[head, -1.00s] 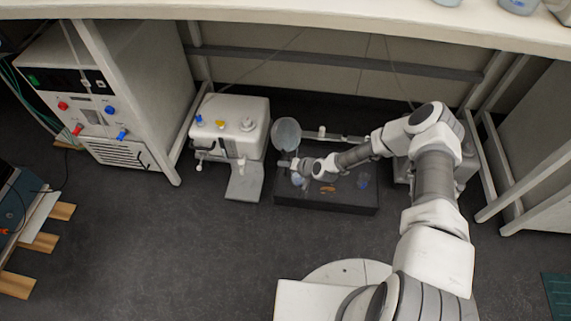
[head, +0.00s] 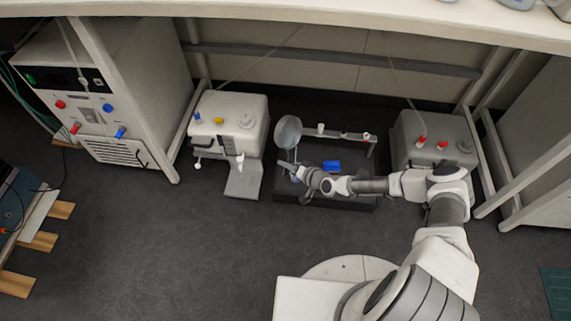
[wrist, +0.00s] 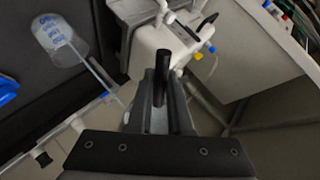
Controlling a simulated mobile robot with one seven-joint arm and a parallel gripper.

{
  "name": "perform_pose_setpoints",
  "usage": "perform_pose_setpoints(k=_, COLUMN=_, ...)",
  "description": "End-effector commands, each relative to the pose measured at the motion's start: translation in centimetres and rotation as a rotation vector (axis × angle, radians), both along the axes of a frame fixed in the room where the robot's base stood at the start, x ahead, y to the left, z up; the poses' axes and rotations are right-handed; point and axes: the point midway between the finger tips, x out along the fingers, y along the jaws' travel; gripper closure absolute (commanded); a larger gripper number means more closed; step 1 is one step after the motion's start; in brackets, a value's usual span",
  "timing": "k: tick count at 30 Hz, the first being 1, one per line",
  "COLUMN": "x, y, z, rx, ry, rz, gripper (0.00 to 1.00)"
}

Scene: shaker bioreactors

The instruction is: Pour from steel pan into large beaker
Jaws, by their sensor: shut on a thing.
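My gripper (wrist: 160,95) is shut on a dark upright rod, probably the steel pan's handle (wrist: 162,66); no pan bowl can be made out beyond it. In the head view my gripper (head: 283,166) is over the left end of the dark tray. A clear beaker with blue markings (wrist: 55,32) is left of my gripper in the wrist view, apart from it. In the head view it shows only as a small patch (head: 296,172). A round grey disc-like thing (head: 288,131) stands at the rail's left end; I cannot tell what it is.
The dark tray (head: 290,196) bears a blue item (head: 331,166). A rail with pegs (head: 345,135) runs behind it. A white machine (head: 230,110) stands left, a grey one (head: 430,130) right. A bench (head: 350,30) overhangs. The floor in front is free at left.

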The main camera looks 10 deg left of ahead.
Motion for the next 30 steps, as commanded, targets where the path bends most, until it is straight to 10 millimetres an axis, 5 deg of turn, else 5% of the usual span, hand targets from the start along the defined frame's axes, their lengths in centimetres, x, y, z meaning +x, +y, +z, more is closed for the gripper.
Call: perform_pose_setpoints(k=30, x=-0.2, y=-0.2, z=-1.5, rx=0.207, ry=-0.134, rz=0.004, gripper=1.00)
